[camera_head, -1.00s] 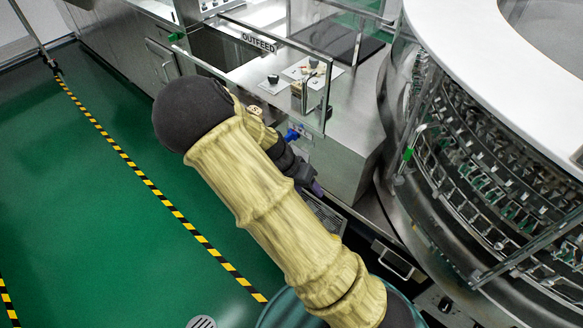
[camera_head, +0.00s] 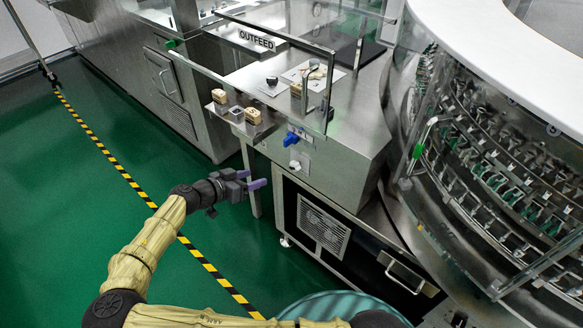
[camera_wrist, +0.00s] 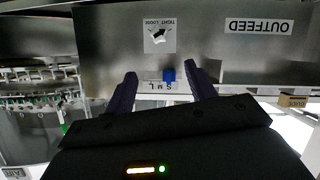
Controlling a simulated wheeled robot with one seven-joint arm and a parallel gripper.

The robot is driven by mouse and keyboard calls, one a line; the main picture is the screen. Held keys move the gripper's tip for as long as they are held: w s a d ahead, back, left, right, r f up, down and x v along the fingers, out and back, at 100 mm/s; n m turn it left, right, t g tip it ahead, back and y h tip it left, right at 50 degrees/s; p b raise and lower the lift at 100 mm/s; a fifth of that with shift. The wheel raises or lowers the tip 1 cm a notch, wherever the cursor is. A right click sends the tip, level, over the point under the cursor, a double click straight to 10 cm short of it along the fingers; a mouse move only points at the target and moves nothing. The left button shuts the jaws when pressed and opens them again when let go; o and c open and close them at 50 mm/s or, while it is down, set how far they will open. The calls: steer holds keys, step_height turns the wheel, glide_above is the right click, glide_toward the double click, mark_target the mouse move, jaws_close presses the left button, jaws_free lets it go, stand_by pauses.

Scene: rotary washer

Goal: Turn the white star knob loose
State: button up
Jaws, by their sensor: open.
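The white star knob (camera_head: 295,165) sits on a pale plate on the front of the steel outfeed housing, below a blue knob (camera_head: 292,138). In the wrist view, the white star knob (camera_wrist: 157,37) is small, with a dark arrow shape, on a plate marked tight and loose. My gripper (camera_head: 257,179) is open and empty, left of the knob and apart from it. Its purple fingers point toward the housing. In the wrist view, my gripper (camera_wrist: 160,70) has its fingers spread, with the blue knob (camera_wrist: 168,75) showing between them.
A small shelf (camera_head: 240,124) with wooden blocks juts out left of the knobs, above my gripper. A clear guard (camera_head: 270,65) stands over the outfeed top. The round washer (camera_head: 490,150) fills the right. Green floor (camera_head: 80,210) is free at left.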

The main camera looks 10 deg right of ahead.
mark_target(292, 166)
steer(key=x, duration=1.7)
steer(key=shift+w+d+f, duration=0.1)
steer(key=shift+d, duration=0.1)
steer(key=c, duration=1)
